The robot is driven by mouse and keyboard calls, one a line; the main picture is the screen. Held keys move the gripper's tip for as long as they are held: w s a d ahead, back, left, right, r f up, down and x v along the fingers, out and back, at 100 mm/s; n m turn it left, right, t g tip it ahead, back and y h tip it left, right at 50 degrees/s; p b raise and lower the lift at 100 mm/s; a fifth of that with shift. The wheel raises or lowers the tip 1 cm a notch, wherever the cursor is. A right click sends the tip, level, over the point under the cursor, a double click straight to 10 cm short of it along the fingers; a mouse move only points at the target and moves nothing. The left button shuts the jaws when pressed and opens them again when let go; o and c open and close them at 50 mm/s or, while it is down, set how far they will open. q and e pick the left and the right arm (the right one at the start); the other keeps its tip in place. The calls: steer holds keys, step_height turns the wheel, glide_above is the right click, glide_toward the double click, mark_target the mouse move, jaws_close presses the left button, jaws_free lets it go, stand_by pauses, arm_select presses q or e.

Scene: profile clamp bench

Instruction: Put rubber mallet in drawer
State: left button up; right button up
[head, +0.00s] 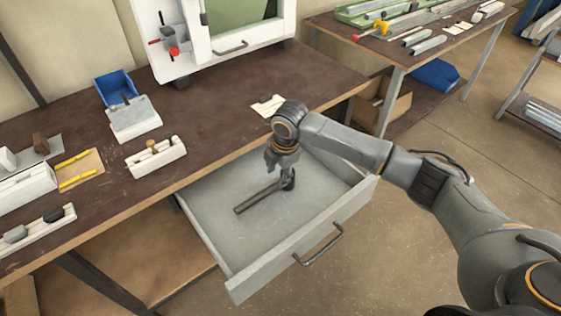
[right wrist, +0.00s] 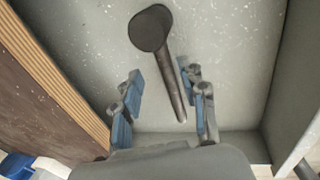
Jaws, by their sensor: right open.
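The rubber mallet, with a dark round head and a dark handle, is inside the open grey drawer (head: 230,250). In the head view its handle (head: 257,198) points to the lower left, and its head is next to my gripper. In the right wrist view the mallet (right wrist: 151,30) shows against the drawer floor. My right gripper (head: 283,165) reaches down into the drawer from above. Its blue-padded fingers (right wrist: 163,88) are apart, with the handle's lower end between them in the picture; I cannot tell whether they touch it. My left gripper is not in view.
The drawer is pulled out from the brown workbench (head: 215,110), its handle (head: 318,245) facing the floor space. A blue bin (head: 115,88), white fixtures and a white cabinet (head: 225,50) stand on the bench. A second table (head: 390,55) with metal profiles is behind on the right.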

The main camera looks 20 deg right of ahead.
step_height(320, 180, up, 7)
steer(key=s, duration=0.1)
steer(key=shift+d+f, duration=0.15)
steer(key=shift+d, duration=0.1)
steer(key=shift+s, duration=0.1)
